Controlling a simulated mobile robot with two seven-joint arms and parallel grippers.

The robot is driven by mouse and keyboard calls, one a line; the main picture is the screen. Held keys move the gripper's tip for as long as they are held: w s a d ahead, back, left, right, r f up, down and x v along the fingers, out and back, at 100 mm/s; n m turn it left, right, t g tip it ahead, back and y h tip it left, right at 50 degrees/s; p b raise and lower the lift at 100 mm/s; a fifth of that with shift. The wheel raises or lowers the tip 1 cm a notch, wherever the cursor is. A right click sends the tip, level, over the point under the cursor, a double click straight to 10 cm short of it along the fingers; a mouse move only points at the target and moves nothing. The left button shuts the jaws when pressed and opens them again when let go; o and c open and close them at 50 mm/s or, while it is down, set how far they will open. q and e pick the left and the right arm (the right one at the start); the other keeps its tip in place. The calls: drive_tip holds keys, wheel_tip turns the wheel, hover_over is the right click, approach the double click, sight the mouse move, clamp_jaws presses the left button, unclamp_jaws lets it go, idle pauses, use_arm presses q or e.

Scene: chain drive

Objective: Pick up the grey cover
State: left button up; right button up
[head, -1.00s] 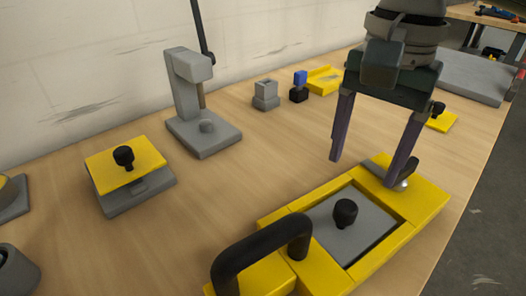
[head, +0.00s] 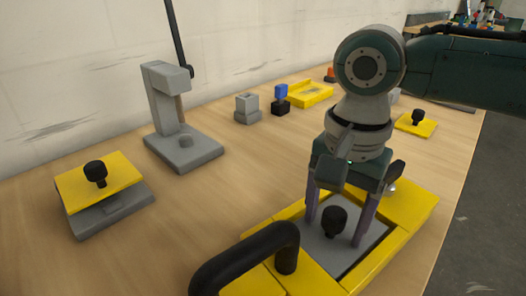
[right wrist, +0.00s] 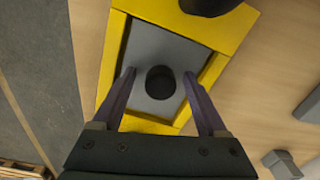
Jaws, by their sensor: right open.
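The grey cover (head: 316,246) is a flat plate with a black knob (head: 334,220), lying inside a yellow frame (head: 405,222) on the table. My right gripper (head: 338,232) is above it, pointing down, with its two fingers on either side of the knob. In the right wrist view the cover (right wrist: 160,48) lies between the fingers and the black knob (right wrist: 160,82) sits between the open fingertips (right wrist: 158,78). The fingers look apart from the knob. I cannot tell if the tips touch the cover. My left gripper is not in view.
A black arched handle (head: 245,258) rises from the near end of the yellow frame. A grey press stand (head: 184,148) and a grey base with a yellow plate (head: 100,185) stand to the left. Small blocks (head: 247,108) and a yellow tray (head: 303,93) lie behind. The table's middle is clear.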

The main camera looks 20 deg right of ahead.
clamp_jaws()
idle(0.5)
